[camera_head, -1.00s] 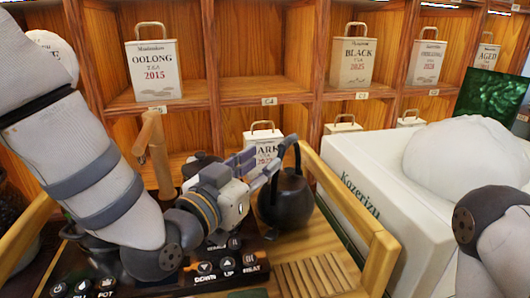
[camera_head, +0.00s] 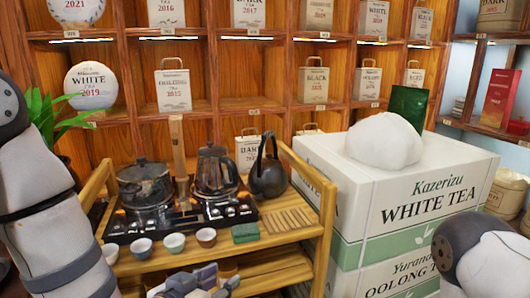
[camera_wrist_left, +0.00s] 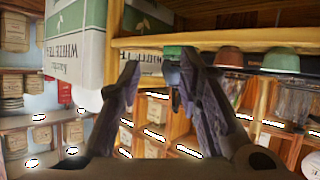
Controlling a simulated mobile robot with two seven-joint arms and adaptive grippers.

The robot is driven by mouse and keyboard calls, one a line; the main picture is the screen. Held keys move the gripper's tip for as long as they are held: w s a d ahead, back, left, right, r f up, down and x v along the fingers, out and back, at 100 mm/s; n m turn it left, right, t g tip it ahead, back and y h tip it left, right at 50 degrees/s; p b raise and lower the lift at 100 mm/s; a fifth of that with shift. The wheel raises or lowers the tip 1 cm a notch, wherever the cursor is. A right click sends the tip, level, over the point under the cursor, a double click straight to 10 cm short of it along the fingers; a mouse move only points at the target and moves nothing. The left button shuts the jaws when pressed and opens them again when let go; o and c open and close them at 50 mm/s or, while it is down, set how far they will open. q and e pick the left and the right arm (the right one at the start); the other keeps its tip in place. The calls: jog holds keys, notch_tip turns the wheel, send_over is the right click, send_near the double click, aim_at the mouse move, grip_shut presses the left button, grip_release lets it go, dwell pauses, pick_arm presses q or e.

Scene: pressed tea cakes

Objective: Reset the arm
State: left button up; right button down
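My left gripper (camera_head: 205,282) is low at the front of the wooden tea cart (camera_head: 285,240), below its top. In the left wrist view its two fingers (camera_wrist_left: 160,68) stand apart with nothing held between them. My left arm comes in along the left edge of the head view. My right arm (camera_head: 485,255) shows at the right edge; its gripper is out of view. The dark kettle (camera_head: 268,178) stands upright on the cart, apart from the left gripper.
A glass pot (camera_head: 145,185) and a glass kettle (camera_head: 214,172) stand on the black heater panel. Several small cups (camera_head: 174,242) and a green cloth (camera_head: 245,232) line the cart's front. White tea boxes (camera_head: 400,200) stand at right. Shelves with tea packages (camera_head: 173,90) fill the back.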

pick_arm(q)
jog(key=s+a+f+n+g+y, duration=0.1)
jog(key=s+a+f+g+y, duration=0.2)
jog(key=s+f, duration=0.55)
jog(key=s+a+f+n+g, duration=0.1)
jog(key=s+a+f+g, duration=0.3)
jog(key=s+f, duration=0.45)
jog(key=s+a+f+n+g+y, duration=0.1)
jog(key=s+a+f+g, duration=0.1)
jog(key=s, duration=0.7)
jog(key=s+a+f+g+y, duration=0.1)
jog(key=s+a+f+g, duration=0.2)
jog(key=s, duration=0.6)
jog(key=shift+s+a+f+n+g, duration=0.3)
jog(key=shift+a+n+g, duration=0.1)
jog(key=shift+a+g, duration=0.4)
